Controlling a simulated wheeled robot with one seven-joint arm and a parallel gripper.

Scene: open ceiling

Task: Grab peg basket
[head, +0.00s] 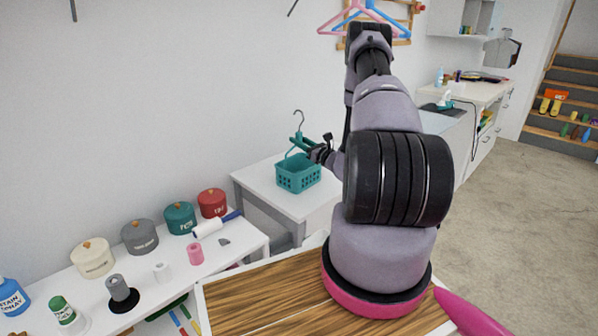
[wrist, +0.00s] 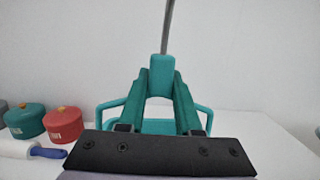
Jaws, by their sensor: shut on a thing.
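The peg basket (head: 299,174) is a teal plastic basket with slotted sides and a metal hook on top. In the head view it is upright at the white side table, and I cannot tell whether its base touches the top. My gripper (head: 306,143) is shut on the upper part of its handle, just below the hook. In the wrist view the green fingers of my gripper (wrist: 163,85) close on the teal handle block (wrist: 163,66) from both sides. The basket's rim (wrist: 112,104) shows behind them; its lower part is hidden.
The white side table (head: 262,176) has bare room around the basket. At left, a white shelf (head: 250,244) holds several lidded tins, a red one (head: 212,203) nearest the basket, and a lint roller (head: 212,226). A wall rack with hangers (head: 343,22) is above.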

